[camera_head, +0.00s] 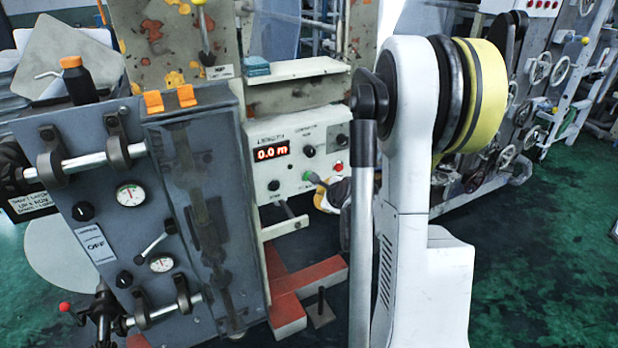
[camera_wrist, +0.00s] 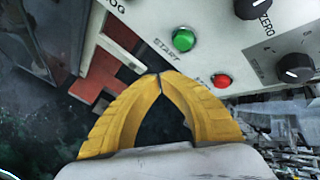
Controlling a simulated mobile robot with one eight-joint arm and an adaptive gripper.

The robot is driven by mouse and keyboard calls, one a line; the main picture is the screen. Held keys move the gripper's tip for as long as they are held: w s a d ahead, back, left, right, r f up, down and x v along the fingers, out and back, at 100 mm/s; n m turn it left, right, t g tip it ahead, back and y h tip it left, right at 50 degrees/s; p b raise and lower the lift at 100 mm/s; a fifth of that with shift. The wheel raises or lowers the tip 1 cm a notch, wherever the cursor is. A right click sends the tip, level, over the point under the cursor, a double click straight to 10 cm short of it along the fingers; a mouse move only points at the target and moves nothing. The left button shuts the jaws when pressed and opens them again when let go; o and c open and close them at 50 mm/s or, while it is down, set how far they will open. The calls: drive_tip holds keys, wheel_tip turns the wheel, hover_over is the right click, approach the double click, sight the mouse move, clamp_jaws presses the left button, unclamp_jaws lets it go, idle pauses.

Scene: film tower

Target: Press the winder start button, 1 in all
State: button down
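The green start button (camera_wrist: 183,40), with a START label beside it, sits on the pale control panel (camera_wrist: 215,50) in the wrist view. A red button (camera_wrist: 221,81) is on the same panel, lower right of it. My gripper (camera_wrist: 161,76) has its yellow fingers closed with the tips together and nothing between them. The tips appear below and left of the green button, apart from it in the picture; the depth gap is unclear. In the head view the green start button (camera_head: 310,177) shows just above my gripper, which is mostly hidden behind my arm.
The panel carries a red-lit display (camera_head: 273,151) reading 0.0 m and black knobs (camera_wrist: 295,67). A grey gauge unit (camera_head: 110,215) with rollers stands left of the panel. Red base parts (camera_head: 305,280) lie below. Green floor is open at the right.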

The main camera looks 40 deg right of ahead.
drive_tip(key=shift+w+d, duration=0.2)
drive_tip(key=shift+w, duration=0.55)
drive_tip(key=shift+w+d, duration=0.15)
drive_tip(key=shift+w, duration=0.55)
drive_tip(key=shift+w+d, duration=0.2)
drive_tip(key=shift+w, duration=0.55)
drive_tip(key=shift+w+d, duration=0.1)
drive_tip(key=shift+w, duration=0.35)
